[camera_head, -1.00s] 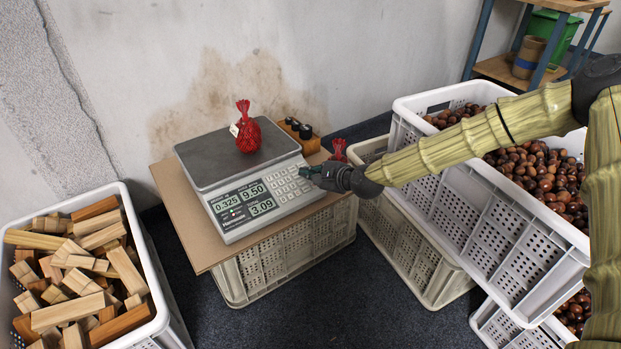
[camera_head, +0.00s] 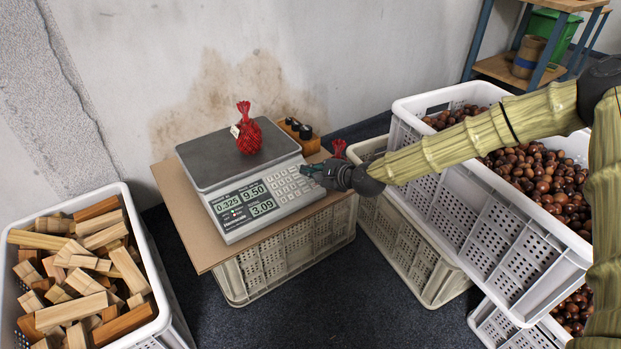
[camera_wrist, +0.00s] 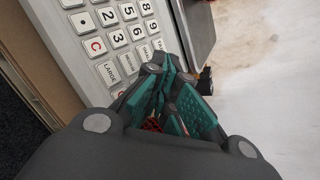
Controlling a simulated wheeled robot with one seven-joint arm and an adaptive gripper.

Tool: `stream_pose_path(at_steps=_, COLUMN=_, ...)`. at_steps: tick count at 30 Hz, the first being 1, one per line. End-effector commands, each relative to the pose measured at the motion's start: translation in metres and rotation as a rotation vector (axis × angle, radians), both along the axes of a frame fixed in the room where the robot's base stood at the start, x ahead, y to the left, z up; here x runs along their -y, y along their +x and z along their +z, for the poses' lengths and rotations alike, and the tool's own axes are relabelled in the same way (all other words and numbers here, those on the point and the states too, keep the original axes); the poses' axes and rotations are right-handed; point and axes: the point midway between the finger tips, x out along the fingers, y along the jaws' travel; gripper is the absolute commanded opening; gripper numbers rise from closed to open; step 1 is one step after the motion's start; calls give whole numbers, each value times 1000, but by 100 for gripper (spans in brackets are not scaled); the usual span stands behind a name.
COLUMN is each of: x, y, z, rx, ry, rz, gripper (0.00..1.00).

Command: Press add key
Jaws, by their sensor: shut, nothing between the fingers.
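The scale (camera_head: 248,190) stands on a board over an upturned crate, its displays reading 0.325, 9.50 and 3.09. A red net bag of chestnuts (camera_head: 248,134) sits on its plate. My gripper (camera_head: 306,170) is shut and empty at the right edge of the scale's keypad (camera_head: 282,188). In the wrist view the keypad (camera_wrist: 108,42) shows number keys, a red C and keys such as LARGE. The closed teal fingers (camera_wrist: 160,95) are over the keypad's edge there and cover some keys. The add key cannot be made out, and contact with a key cannot be told.
A wooden block with dark knobs (camera_head: 296,128) and another red net piece (camera_head: 339,148) are behind my gripper. A white crate of chestnuts (camera_head: 470,215) stands at right under my arm. A crate of wood pieces (camera_head: 160,290) is at left.

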Motion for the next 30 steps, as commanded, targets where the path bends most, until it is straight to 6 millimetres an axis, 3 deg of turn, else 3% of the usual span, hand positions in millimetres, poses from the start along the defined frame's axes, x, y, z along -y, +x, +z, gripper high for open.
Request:
stream_pose_path(at_steps=19, x=9, y=-11, z=45, rx=-1, ry=1, rz=0, gripper=0)
stream_pose_path(at_steps=30, x=9, y=-13, z=47, rx=0, ry=0, rz=0, gripper=0)
